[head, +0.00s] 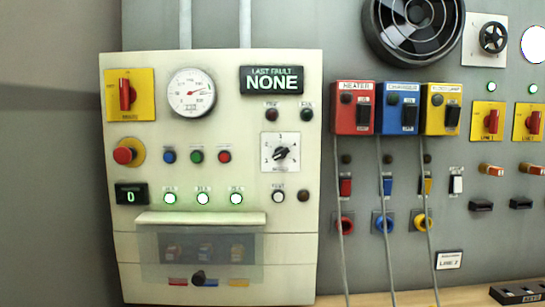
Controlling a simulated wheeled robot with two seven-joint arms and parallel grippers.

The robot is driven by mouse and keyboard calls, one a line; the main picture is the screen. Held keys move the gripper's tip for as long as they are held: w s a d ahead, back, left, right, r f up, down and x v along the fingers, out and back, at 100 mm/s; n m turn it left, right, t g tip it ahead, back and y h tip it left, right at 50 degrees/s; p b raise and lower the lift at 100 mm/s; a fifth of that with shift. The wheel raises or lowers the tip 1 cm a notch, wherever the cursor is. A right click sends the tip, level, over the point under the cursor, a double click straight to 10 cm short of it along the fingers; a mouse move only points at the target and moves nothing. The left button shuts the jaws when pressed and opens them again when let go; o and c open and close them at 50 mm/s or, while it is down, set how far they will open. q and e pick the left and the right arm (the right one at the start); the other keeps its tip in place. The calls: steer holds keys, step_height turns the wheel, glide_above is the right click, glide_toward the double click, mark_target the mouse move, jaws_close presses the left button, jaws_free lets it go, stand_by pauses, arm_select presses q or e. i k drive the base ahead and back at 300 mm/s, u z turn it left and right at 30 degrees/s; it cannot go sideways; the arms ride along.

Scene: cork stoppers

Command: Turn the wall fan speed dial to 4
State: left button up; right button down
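A round dark fan (413,25) is mounted on the grey wall at the top, cut off by the frame edge. Right of it, a black round handwheel-like knob (493,37) sits on a white plate; I see no readable numbers there. On the cream panel, a black pointer knob (281,153) sits on a square white plate with small numbers around it. Its pointer seems to lean to the upper right, but the exact number is too small to tell. Its label is unreadable, so I cannot tell which knob is the fan dial. Neither gripper is in view.
The cream panel (140,225) also carries a red rotary switch (125,95), a gauge (191,93), a "NONE" display (272,80) and a protruding ledge (200,218). Red, blue and yellow boxes (353,108) with hanging cables stand right of it. A wooden surface (400,298) runs below.

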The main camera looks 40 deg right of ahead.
mark_target(280, 152)
steer(key=z, duration=2.65)
steer(key=k, duration=1.05)
steer(key=u, duration=1.45)
steer(key=i, duration=1)
